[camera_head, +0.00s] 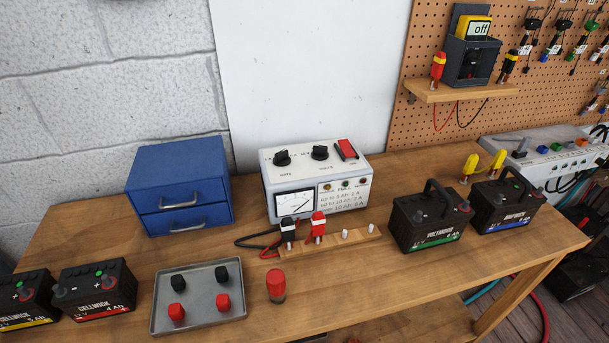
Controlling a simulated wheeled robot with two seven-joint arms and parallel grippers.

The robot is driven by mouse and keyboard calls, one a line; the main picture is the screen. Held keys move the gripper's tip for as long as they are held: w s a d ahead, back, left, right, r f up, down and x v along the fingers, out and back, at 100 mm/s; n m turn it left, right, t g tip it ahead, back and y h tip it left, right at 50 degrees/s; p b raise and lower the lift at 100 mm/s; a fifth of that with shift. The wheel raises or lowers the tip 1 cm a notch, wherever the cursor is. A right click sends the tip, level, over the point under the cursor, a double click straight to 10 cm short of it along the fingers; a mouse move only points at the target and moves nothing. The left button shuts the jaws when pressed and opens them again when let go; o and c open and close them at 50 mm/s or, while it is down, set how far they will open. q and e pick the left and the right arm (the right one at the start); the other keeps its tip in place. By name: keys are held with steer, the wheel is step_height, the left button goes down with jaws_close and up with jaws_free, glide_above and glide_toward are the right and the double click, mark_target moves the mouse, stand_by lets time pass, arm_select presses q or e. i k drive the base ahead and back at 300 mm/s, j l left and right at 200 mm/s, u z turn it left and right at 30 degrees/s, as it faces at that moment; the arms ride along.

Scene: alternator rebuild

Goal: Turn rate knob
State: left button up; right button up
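The battery charger (322,181), a white and grey box, stands on the workbench. Its sloped top carries two black knobs. The left one, the rate knob (282,158), sits above a small label that appears to read RATE. The other knob (319,152) is to its right, and a red rocker switch (346,149) is at the far right. The exact pointer positions are too small to tell. The front has a needle meter (294,204) and a printed chart of Ah and A values. Neither gripper is in view.
A blue drawer box (180,186) stands left of the charger. Red and black clamps (318,226) rest on a wooden strip before it. A metal tray (199,316) holds caps; a red-topped cylinder (276,286) is beside it. Batteries (431,215) stand at both sides.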

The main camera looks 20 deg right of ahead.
mark_target(282, 159)
steer(key=k+l+z, duration=0.1)
steer(key=z, duration=0.3)
steer(key=k+l+z, duration=0.1)
steer(key=z, duration=0.3)
steer(key=k+l+z, duration=0.2)
steer(key=z, duration=0.2)
steer(key=k+l+z, duration=0.1)
steer(key=z, duration=0.3)
steer(key=l, duration=0.1)
